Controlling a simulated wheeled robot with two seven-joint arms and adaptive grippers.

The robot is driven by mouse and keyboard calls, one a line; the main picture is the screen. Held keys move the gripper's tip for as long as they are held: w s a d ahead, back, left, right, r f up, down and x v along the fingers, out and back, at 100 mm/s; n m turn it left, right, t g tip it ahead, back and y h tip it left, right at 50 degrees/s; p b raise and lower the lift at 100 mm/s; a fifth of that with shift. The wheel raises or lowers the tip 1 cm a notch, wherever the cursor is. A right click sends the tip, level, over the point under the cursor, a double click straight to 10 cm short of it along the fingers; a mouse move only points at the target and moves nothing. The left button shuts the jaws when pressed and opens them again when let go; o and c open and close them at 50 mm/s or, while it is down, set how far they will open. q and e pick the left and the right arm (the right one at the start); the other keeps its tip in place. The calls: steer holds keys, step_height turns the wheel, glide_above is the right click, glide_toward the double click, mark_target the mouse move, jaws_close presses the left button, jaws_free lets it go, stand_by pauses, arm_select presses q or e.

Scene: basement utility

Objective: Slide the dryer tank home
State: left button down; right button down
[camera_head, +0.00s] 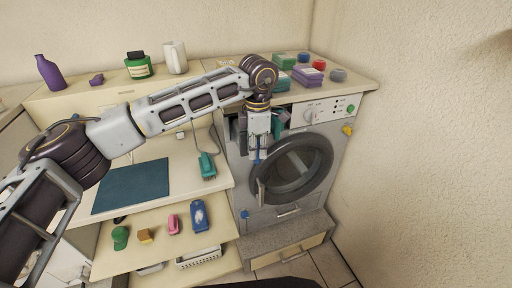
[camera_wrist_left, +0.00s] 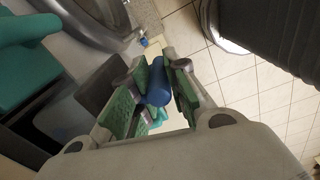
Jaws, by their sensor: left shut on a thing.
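The grey dryer (camera_head: 240,185) stands at the right with its round door (camera_head: 300,165) closed. A teal body (camera_head: 280,122), which looks like the dryer tank, shows at the machine's upper left, partly hidden behind my left gripper (camera_head: 257,158). Teal also shows at the left of the wrist view (camera_wrist_left: 25,60). In that view my left gripper (camera_wrist_left: 166,85) is shut, its green pads on either side of a blue rounded piece (camera_wrist_left: 157,84). Whether the blue piece is joined to the tank cannot be told. My right gripper is not in view.
Colored blocks (camera_head: 307,76) lie on the dryer's top. A worktop with a dark mat (camera_head: 130,187) and a teal corded device (camera_head: 207,165) is left of it. A wall closes the right.

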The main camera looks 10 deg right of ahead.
arm_select(q)
steer(key=shift+s+d, duration=0.2)
steer(key=shift+s, duration=0.65)
steer(key=shift+b, duration=0.45)
stand_by(0.7)
steer(key=shift+w+a+p, duration=0.15)
steer(key=shift+w+a, duration=0.05)
steer(key=shift+w, duration=0.7)
steer(key=shift+w+a+p, duration=0.2)
steer(key=shift+w+a, duration=0.05)
steer(key=shift+w, duration=0.6)
steer(key=shift+w+a+p, duration=0.15)
steer(key=shift+w+a, duration=0.05)
steer(key=shift+w, duration=0.7)
stand_by(0.8)
steer(key=shift+w+a+p, duration=0.2)
steer(key=shift+w, duration=0.5)
steer(key=shift+w+a+p, duration=0.15)
steer(key=shift+w+p, duration=0.05)
steer(key=shift+w, duration=0.45)
steer(key=shift+s, duration=0.15)
stand_by(0.4)
